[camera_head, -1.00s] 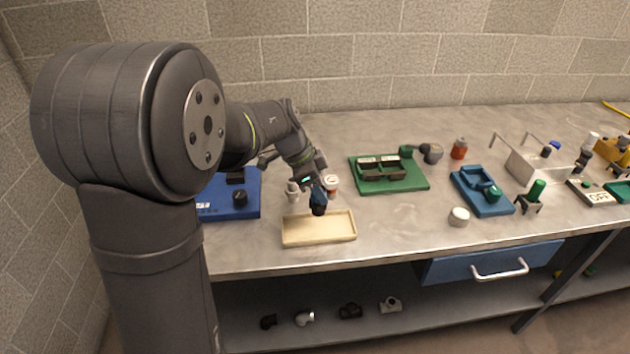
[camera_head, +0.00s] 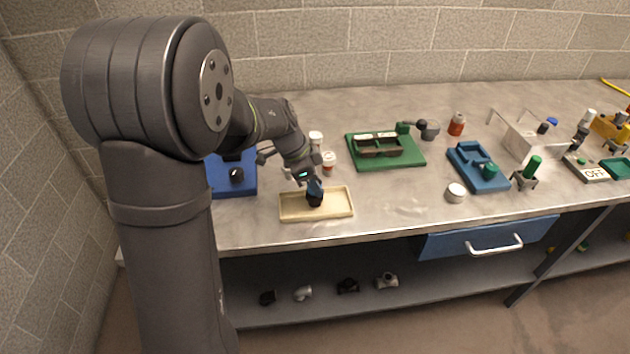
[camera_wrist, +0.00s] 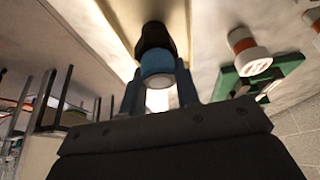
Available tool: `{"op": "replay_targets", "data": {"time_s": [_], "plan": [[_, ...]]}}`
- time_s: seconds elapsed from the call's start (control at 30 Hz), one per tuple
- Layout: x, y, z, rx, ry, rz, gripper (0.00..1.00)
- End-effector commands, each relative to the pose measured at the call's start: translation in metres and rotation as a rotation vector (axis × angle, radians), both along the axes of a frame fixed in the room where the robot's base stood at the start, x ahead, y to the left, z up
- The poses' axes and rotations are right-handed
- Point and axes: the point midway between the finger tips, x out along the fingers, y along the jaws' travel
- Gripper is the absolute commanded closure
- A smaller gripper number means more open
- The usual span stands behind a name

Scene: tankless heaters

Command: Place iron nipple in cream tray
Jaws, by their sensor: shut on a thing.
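The cream tray (camera_head: 290,212) is a shallow rectangular tray near the bench's front edge. My gripper (camera_head: 314,190) is over the tray, pointing down, and is shut on the dark iron nipple (camera_head: 314,200). In the wrist view the nipple (camera_wrist: 155,40) shows as a black piece with a blue band between my fingers (camera_wrist: 157,85), with the pale tray (camera_wrist: 122,22) behind it. I cannot tell whether the nipple's lower end touches the tray floor.
White bottles with orange bands (camera_head: 328,164) stand just behind the tray. A blue base (camera_head: 233,180) is to the left, a green fixture (camera_head: 386,158) behind right, and a white round cap (camera_head: 455,192) to the right.

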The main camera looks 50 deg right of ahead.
Motion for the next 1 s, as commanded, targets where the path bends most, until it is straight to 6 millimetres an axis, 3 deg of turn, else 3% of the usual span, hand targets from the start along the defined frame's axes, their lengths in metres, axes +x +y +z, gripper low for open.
{"op": "replay_targets", "data": {"time_s": [0.7, 0.73, 0.8, 0.83, 1.0], "plan": [[0.0, 0.0, -0.012, -0.001, -0.001, 0.0, 1.0], [0.0, 0.0, -0.012, -0.001, -0.001, 0.0, 0.65], [0.0, 0.0, -0.011, -0.001, -0.001, 0.0, 0.51], [0.0, 0.0, -0.011, -0.001, -0.001, 0.0, 0.45], [0.0, 0.0, -0.012, -0.001, -0.001, 0.0, 0.45]]}}
